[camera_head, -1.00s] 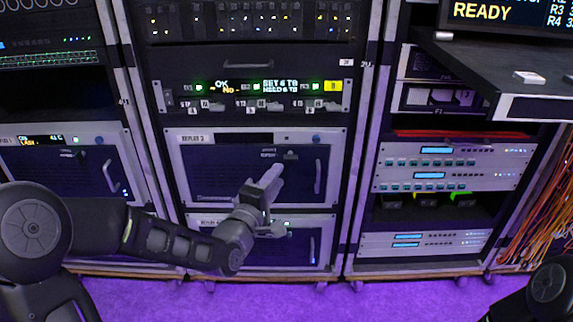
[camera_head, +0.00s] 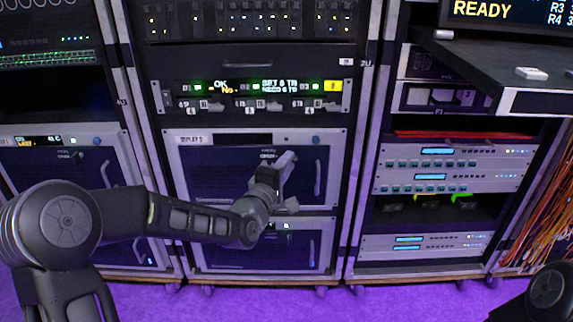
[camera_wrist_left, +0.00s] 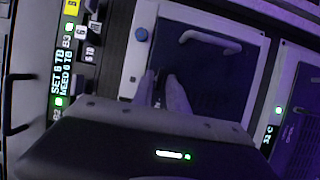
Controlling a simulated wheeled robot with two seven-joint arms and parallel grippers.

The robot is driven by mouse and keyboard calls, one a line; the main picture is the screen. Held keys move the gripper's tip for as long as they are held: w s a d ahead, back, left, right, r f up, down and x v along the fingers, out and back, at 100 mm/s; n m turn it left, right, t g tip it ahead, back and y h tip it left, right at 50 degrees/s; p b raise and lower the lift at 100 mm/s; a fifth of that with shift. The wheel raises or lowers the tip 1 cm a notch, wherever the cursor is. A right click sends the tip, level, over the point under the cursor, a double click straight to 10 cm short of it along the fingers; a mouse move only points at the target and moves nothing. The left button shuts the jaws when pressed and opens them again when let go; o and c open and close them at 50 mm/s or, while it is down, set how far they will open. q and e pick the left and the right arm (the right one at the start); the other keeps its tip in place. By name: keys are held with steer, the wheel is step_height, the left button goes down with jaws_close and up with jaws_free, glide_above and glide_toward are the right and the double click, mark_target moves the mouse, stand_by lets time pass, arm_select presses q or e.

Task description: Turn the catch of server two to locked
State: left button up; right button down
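Server two is the dark panel in a pale frame (camera_head: 240,180) in the middle rack, with its label at top left and an upright handle (camera_head: 318,176) at right. It also shows in the wrist view (camera_wrist_left: 205,75). My left gripper (camera_head: 287,158) is in front of its upper part, left of the handle. In the wrist view the two fingers (camera_wrist_left: 161,76) are apart, with a gap between them, pointing at the panel. The catch is mostly hidden behind the fingers; I cannot tell its position or whether they touch it. My right gripper is out of view.
Above is a unit with small switches and a lit display (camera_head: 280,86); a similar server panel (camera_head: 265,258) sits below. A dark shelf (camera_head: 490,75) juts out at upper right. Orange cables (camera_head: 540,215) hang at far right. The purple floor in front is clear.

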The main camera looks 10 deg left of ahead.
arm_select(q)
jaws_close()
steer(key=shift+r+m, duration=0.1)
steer(key=shift+m, duration=0.3)
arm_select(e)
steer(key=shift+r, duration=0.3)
arm_select(q)
steer(key=shift+w+d+r+m+g+y+p, duration=0.15)
steer(key=shift+m+g+y+p, duration=0.75)
steer(key=shift+m+p, duration=1.85)
steer(key=shift+s+d+r+m+g+y+p, duration=0.15)
steer(key=shift+m+g+y+p, duration=0.85)
steer(key=shift+p, duration=2.95)
steer(key=shift+w+d+r+m+g+y+p, duration=0.15)
steer(key=shift+m+g+y+p, duration=0.25)
steer(key=shift+m+y+p, duration=1.7)
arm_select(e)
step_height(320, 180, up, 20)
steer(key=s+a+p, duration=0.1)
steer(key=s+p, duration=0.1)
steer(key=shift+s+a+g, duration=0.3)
arm_select(q)
steer(key=shift+f+m+h, duration=0.1)
steer(key=shift+m+h, duration=0.45)
steer(key=shift+h, duration=0.35)
steer(key=shift+o, duration=1.4)
jaws_free()
